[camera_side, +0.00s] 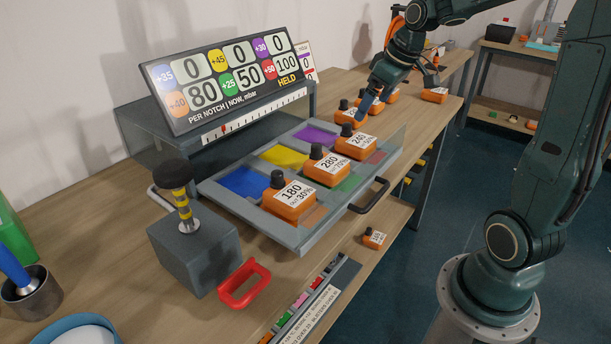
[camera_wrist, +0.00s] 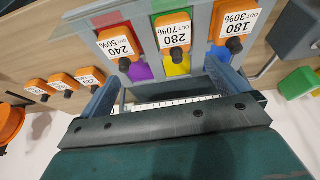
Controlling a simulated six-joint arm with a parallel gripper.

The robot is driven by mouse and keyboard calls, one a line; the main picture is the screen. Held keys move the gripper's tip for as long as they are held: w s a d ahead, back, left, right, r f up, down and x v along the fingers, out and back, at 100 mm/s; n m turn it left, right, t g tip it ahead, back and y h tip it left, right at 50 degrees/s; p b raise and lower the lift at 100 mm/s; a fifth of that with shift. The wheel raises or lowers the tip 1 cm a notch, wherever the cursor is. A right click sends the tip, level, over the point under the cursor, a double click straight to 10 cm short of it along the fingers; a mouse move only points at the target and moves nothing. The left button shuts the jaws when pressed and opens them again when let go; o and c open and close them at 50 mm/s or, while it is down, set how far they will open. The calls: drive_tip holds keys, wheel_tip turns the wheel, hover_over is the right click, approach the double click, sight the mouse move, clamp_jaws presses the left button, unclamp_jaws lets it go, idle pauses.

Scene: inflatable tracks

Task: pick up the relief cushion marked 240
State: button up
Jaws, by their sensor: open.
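The relief cushion marked 240 (camera_side: 357,143) is an orange block with a black knob and a white label. It sits at the far right end of the tray, beside the purple patch. In the wrist view it is upside down at the upper left (camera_wrist: 117,44). My gripper (camera_side: 363,104) is above and just behind it in the side view, with a fingertip close to its knob; contact cannot be told. In the wrist view my gripper (camera_wrist: 166,88) is open, its two blue fingers apart with nothing between them, and the 240 cushion lies beyond the left finger.
Cushions marked 280 (camera_side: 328,167) and 180 (camera_side: 289,197) share the tray (camera_side: 215,196) with it. A clear panel edges the tray's right end. More orange cushions (camera_wrist: 90,78) stand behind. The display board (camera_side: 230,82) rises at the back. A grey block with a plunger (camera_side: 193,255) stands front left.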

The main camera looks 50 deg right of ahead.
approach(368, 142)
drive_tip(key=v, duration=0.4)
drive_tip(key=shift+d+f, duration=0.25)
drive_tip(key=shift+f, duration=0.05)
drive_tip(key=shift+f, duration=0.1)
drive_tip(key=shift+x, duration=4.2)
drive_tip(key=shift+a, duration=0.2)
drive_tip(key=shift+x, duration=2.6)
drive_tip(key=shift+c, duration=0.4)
drive_tip(key=c, duration=1)
drive_tip(key=shift+o, duration=0.2)
drive_tip(key=shift+r, duration=0.2)
